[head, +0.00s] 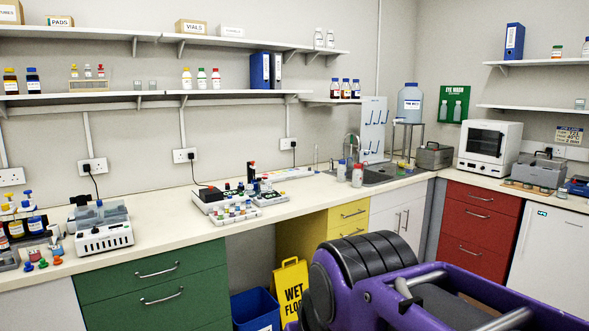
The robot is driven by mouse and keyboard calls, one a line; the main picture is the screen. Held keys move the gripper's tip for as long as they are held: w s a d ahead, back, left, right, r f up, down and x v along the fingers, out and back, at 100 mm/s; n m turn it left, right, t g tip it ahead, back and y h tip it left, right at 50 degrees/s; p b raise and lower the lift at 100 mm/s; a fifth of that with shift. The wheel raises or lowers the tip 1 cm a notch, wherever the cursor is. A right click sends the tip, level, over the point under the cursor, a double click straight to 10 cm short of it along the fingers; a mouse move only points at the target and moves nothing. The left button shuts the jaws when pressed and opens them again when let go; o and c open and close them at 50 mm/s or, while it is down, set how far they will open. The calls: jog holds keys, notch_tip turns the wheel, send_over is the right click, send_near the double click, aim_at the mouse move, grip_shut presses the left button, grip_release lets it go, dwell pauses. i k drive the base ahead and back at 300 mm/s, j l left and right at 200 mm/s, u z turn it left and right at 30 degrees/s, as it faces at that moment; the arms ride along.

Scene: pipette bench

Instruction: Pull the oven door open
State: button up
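The oven (509,136) is a white box on the right part of the bench, in the corner past the sink. Its front has a dark-windowed oven door (486,140), which looks shut. The handle is too small to make out clearly. My gripper is not in view, so I cannot tell where it is relative to the door.
The oven stands above red drawers (478,222). A grey toolbox (434,156) is to its left and another grey case (539,170) to its right. A yellow wet floor sign (291,289) and a blue bin (255,309) stand below the long bench.

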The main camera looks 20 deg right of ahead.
aim_at(504, 130)
jog(key=i+l+z, duration=0.1)
jog(key=z, duration=0.25)
jog(key=i+l+z, duration=0.1)
jog(key=l+z, duration=0.25)
jog(key=i+z, duration=0.1)
jog(key=z, duration=0.25)
jog(key=i+l+z, duration=0.45)
jog(key=i+z, duration=0.2)
jog(key=i, duration=0.2)
jog(key=i+z, duration=0.3)
jog(key=i, duration=2.15)
